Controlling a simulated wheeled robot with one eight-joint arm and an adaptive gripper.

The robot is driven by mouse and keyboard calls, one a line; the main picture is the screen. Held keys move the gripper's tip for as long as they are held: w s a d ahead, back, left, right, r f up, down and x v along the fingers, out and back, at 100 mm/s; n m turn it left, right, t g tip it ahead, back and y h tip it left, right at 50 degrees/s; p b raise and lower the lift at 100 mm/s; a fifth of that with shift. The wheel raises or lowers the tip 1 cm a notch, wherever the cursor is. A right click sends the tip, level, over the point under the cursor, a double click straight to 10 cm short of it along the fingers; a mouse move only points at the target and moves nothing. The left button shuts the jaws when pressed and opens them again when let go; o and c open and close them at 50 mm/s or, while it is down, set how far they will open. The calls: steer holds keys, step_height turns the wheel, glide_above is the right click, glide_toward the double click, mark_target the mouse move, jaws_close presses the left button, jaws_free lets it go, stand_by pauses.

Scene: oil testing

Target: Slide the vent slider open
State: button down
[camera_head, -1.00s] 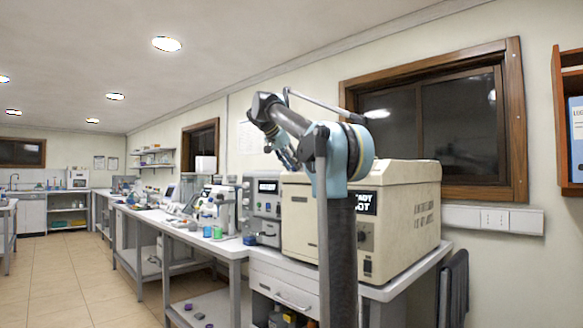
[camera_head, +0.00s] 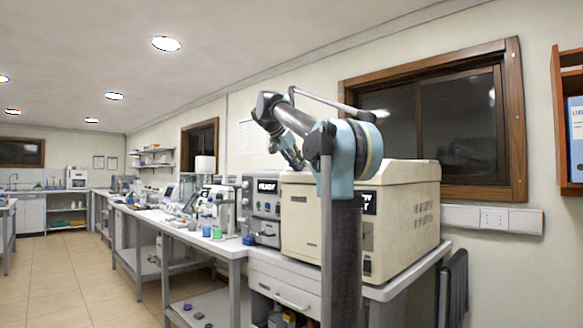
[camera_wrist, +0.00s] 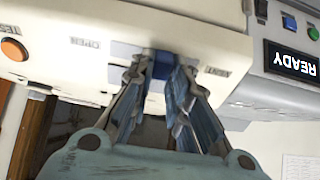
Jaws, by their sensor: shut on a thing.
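In the wrist view the blue vent slider (camera_wrist: 157,74) sits in a slot on a cream panel (camera_wrist: 210,35). My gripper (camera_wrist: 163,70) is shut on the slider, with one finger on each side. The fingers hide part of the slider and slot. Another label (camera_wrist: 217,71), hard to read, is right of the fingers. In the head view my arm reaches over the cream oven-like box (camera_head: 405,215); the fingertips are not clear there.
An orange button (camera_wrist: 14,49) is at the panel's left. A grey unit with a READY display (camera_wrist: 291,61) is at the right. In the head view, bottles and instruments stand along the bench (camera_head: 225,243) left of the box. The floor (camera_head: 90,280) at left is clear.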

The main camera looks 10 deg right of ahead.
steer(key=shift+s+d, duration=0.7)
steer(key=shift+s, duration=0.3)
steer(key=shift+s+d, duration=0.7)
steer(key=shift+s, duration=0.25)
steer(key=c, duration=1.5)
jaws_free()
steer(key=shift+s+d, duration=0.1)
steer(key=v, duration=1.1)
steer(key=shift+s+a+r, duration=0.1)
steer(key=shift+a+r, duration=0.15)
steer(key=shift+a, duration=0.1)
